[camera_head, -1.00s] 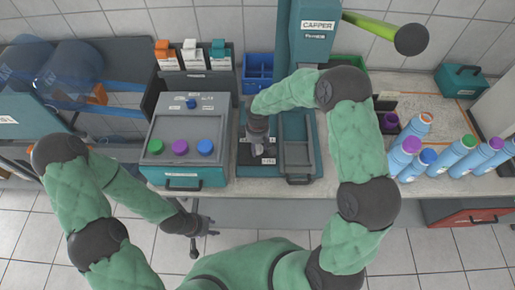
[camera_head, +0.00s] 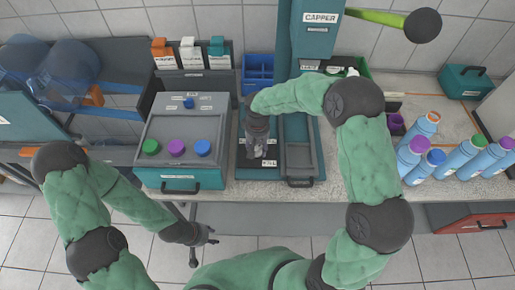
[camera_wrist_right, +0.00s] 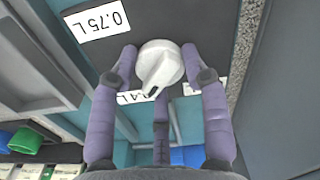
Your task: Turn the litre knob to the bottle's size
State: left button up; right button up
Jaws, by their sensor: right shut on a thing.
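The litre knob (camera_wrist_right: 160,65) is a round, light grey dial in the right wrist view. Its pointed tip faces down in that picture, near a partly covered label ending in "4 L" (camera_wrist_right: 130,97). In the head view the right gripper (camera_head: 257,152) is at the dark panel under the capper (camera_head: 317,20) and hides the knob. My left gripper (camera_head: 205,236) hangs empty in front of the bench; its opening is too small to judge.
Several blue bottles (camera_head: 420,130) with coloured caps stand at the right of the bench. A grey box (camera_head: 185,125) with green, purple and blue knobs stands left of the panel. A grey tray (camera_head: 300,158) is just right of it. Blue (camera_head: 258,70) and green bins are behind.

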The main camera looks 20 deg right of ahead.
aim_at(257, 147)
jog(key=shift+m, duration=0.3)
dwell(0.4)
jog(key=o, duration=1.1)
jog(key=shift+o, duration=0.2)
notch_tip(257, 147, up, 12)
jog(key=shift+r, duration=0.1)
